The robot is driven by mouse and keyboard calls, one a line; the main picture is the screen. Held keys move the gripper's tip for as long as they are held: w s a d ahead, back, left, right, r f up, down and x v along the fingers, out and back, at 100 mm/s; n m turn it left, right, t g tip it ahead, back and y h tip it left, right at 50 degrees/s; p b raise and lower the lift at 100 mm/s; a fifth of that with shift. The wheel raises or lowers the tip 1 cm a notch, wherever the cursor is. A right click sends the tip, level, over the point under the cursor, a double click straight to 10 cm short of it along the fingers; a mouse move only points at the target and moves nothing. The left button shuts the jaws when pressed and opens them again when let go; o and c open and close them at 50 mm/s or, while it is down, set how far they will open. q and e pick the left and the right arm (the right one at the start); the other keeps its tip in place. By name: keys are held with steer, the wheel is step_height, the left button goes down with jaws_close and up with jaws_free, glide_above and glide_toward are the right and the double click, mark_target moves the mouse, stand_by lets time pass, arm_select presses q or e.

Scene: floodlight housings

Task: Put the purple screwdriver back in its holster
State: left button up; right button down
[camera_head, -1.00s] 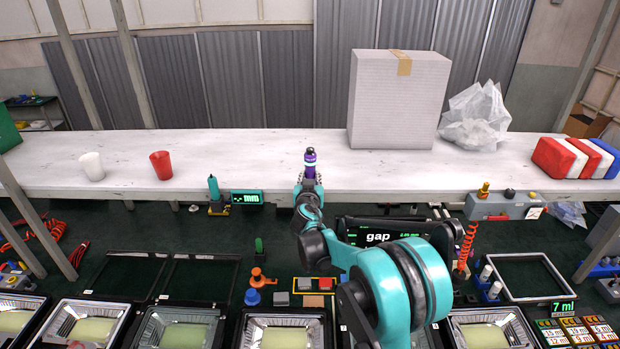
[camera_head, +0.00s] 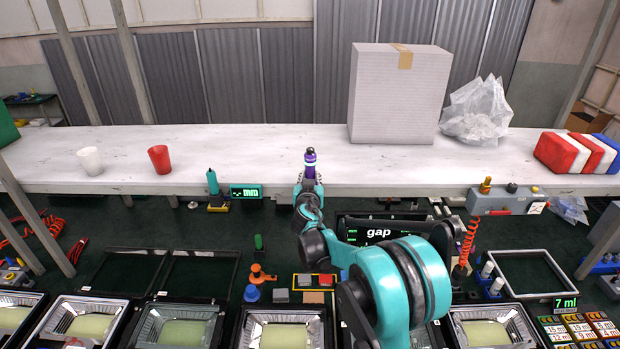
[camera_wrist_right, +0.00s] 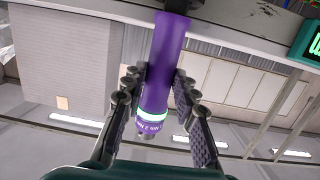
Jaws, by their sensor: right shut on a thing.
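The purple screwdriver (camera_head: 310,162) stands roughly upright in my right gripper (camera_head: 309,184), in front of the white bench's near edge in the head view. In the right wrist view the screwdriver (camera_wrist_right: 168,65) has a purple body with a pale green-white band, and a dark part at the top of the picture. The fingers of my right gripper (camera_wrist_right: 157,108) are on both sides of it, shut on it. I cannot make out the holster; my right arm covers part of the area below the bench edge. My left gripper is not in view.
A teal tool (camera_head: 212,182) stands beside a small green display (camera_head: 246,192) at the bench edge. A "gap" display (camera_head: 380,233) is right of my arm. White cup (camera_head: 90,160), red cup (camera_head: 159,159) and a big box (camera_head: 398,100) are on the bench. Floodlight housings (camera_head: 287,331) line the front.

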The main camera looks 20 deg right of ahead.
steer(key=shift+f+b, duration=0.5)
steer(key=shift+f, duration=0.2)
steer(key=c, duration=1.1)
jaws_free()
steer(key=shift+r, duration=0.1)
steer(key=v, duration=1.2)
steer(key=shift+s, duration=0.1)
